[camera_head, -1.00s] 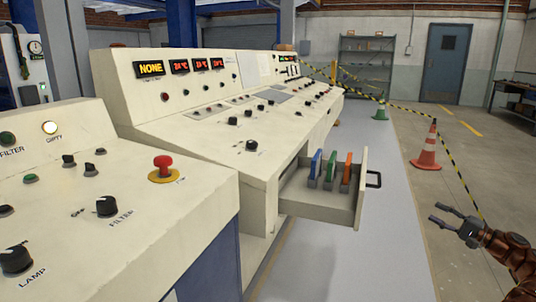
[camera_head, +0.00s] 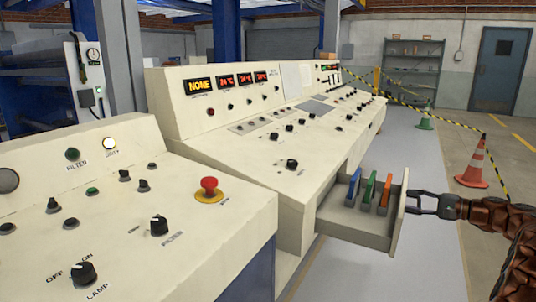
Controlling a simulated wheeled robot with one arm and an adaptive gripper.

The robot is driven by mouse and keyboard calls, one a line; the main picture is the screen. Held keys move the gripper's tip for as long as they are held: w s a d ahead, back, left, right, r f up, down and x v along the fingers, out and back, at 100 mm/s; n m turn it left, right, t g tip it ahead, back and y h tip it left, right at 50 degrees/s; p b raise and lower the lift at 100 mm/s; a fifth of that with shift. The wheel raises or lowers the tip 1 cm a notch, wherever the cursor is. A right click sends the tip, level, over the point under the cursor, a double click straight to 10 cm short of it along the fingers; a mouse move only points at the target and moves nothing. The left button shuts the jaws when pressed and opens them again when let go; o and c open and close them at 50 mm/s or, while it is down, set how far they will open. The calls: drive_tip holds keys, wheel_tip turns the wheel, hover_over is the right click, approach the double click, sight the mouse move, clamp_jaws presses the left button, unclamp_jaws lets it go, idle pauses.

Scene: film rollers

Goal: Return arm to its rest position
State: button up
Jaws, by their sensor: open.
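My gripper (camera_head: 418,203) is at the right in the head view, beside the front of an open drawer (camera_head: 350,222). Its fingers point left toward the drawer front and are spread apart. The drawer's dark handle overlaps the fingers in the picture, so I cannot tell whether they touch it. My brown arm reaches in from the right edge, bent at the elbow and extended. The drawer holds a blue, a green and an orange upright piece.
The cream control console (camera_head: 290,140) fills the left and middle, with knobs and a red emergency button (camera_head: 208,188). A traffic cone (camera_head: 473,165) and striped barrier tape stand behind my arm. Grey floor is clear below the drawer.

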drive_tip(key=s+a+r+n+g+h+p, duration=0.15)
drive_tip(key=s+a+r+g+p, duration=0.3)
drive_tip(key=a, duration=0.85)
drive_tip(key=s+a+r+n+g+p, duration=0.25)
drive_tip(key=s+a+r, duration=0.2)
drive_tip(key=a, duration=0.75)
drive_tip(key=s+a+r+n+g+h+p, duration=0.1)
drive_tip(key=s+a+r+g+p, duration=0.15)
drive_tip(key=s+a, duration=0.35)
drive_tip(key=s+a+r+n+g+h+p, duration=0.15)
drive_tip(key=s+a+p, duration=0.25)
drive_tip(key=s, duration=0.4)
drive_tip(key=s+d+r+n+g+h+p, duration=0.1)
drive_tip(key=s+h+p, duration=0.3)
drive_tip(key=s, duration=1)
drive_tip(key=s+d+r+n+g+h+p, duration=0.1)
drive_tip(key=s+d+n+h+p, duration=0.1)
drive_tip(key=s, duration=1.2)
drive_tip(key=shift+s+d+r+n+h+p, duration=0.3)
drive_tip(key=shift+n+h+p, duration=0.65)
drive_tip(key=shift+p, duration=0.7)
